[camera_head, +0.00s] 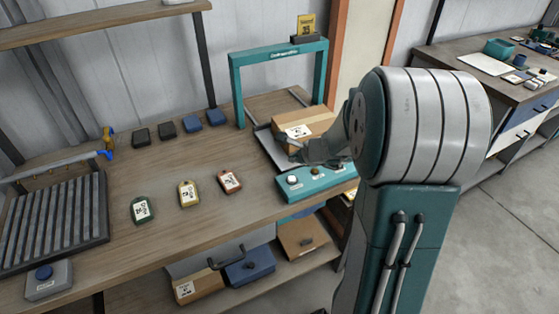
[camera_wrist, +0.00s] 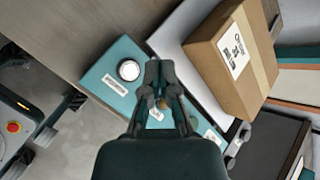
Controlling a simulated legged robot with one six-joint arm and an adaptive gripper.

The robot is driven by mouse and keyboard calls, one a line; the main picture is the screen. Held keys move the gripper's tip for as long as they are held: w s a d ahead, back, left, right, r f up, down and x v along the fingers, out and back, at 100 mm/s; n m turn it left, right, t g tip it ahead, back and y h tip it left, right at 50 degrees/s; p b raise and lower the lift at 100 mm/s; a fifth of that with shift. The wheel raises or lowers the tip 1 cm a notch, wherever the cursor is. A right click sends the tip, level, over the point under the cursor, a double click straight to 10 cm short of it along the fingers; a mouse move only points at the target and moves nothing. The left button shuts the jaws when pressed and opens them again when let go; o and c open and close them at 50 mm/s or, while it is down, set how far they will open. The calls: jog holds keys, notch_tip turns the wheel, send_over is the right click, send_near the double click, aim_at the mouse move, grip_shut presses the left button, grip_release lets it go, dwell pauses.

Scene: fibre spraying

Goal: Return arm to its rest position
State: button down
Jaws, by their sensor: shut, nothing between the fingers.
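My gripper (camera_wrist: 158,78) is shut and empty in the wrist view. Its fingertips are over the teal button panel (camera_wrist: 105,78), close to a round white button (camera_wrist: 129,69); I cannot tell whether they touch anything. In the head view my arm reaches from the right, and its end (camera_head: 300,152) is above the same teal panel (camera_head: 325,186) at the table's front right. The arm is bent and extended over the bench. A cardboard box (camera_head: 325,122) with a white label sits just behind the gripper, on the tray under the teal arch.
The teal arch (camera_head: 235,85) stands over the box. Several tags lie on the wooden table (camera_head: 110,240), including a red one (camera_head: 230,182). Dark and blue blocks line its back. A slatted rack (camera_head: 55,225) is at left. A second bench (camera_head: 470,65) stands behind right; floor is open at right.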

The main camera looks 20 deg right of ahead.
jog(key=shift+a, duration=0.1)
jog(key=s+a+r+n+g+y, duration=0.2)
jog(key=s+a+r+n, duration=0.75)
jog(key=a+n, duration=0.3)
jog(key=s+a+r+n+h, duration=0.1)
jog(key=s+r+n+h, duration=0.1)
jog(key=s+n, duration=0.4)
jog(key=s+a+r+n+g+h, duration=0.1)
jog(key=s+r+n+h, duration=0.1)
jog(key=s+n, duration=0.3)
jog(key=s, duration=0.4)
jog(key=shift+s+n, duration=0.3)
jog(key=shift+n, duration=0.05)
jog(key=shift+a+r, duration=0.1)
